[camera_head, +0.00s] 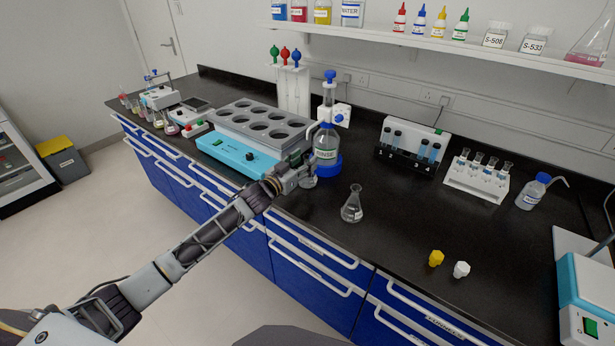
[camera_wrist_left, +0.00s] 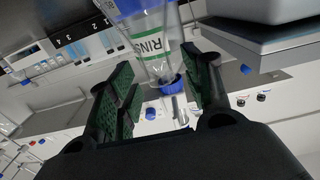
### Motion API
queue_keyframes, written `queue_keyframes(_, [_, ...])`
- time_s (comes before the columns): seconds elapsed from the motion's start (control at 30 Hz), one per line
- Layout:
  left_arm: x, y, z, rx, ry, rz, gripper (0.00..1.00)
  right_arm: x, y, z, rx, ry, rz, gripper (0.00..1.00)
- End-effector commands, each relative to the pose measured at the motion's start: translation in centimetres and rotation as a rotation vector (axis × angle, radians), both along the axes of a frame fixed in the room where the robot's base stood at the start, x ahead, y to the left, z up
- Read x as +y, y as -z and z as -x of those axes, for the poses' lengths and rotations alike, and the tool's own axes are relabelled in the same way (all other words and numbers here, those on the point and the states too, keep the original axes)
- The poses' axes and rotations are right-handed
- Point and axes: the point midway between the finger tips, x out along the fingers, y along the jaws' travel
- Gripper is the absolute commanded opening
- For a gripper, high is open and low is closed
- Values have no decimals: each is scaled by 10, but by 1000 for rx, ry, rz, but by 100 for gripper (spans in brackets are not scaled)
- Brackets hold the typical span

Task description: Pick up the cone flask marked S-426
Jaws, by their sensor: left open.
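A clear cone flask (camera_head: 352,210) stands upright on the black bench near its front edge. Its small label cannot be read at this size. My left gripper (camera_head: 308,174) is to the left of this flask and apart from it, at the front of a clear bottle with a blue base (camera_head: 326,152). In the left wrist view my left gripper (camera_wrist_left: 163,95) is open with nothing held. The bottle, with a green-striped label starting "RINS" (camera_wrist_left: 153,45), shows beyond and between the fingers. The cone flask is not clearly seen there. My right gripper is not in view.
A grey block with round wells (camera_head: 262,128) stands left of my gripper. Yellow (camera_head: 436,258) and white (camera_head: 461,269) stoppers lie right of the flask. A tube rack (camera_head: 477,182) and a wash bottle (camera_head: 533,191) stand behind. Bench around the flask is clear.

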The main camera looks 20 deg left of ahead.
Motion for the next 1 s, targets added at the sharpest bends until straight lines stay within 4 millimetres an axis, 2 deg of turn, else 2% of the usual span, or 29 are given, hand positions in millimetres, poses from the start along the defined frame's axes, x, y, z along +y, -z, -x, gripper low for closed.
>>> queue_keyframes(0.33, [-7, -1, -20, -2, 0, 0, 50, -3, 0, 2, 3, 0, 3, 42])
queue_keyframes(0.9, [-9, -1, -22, -1, 0, 0, 50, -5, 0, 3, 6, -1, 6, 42])
queue_keyframes(1.0, [-8, -1, -22, -1, 0, 0, 38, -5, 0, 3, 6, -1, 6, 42])
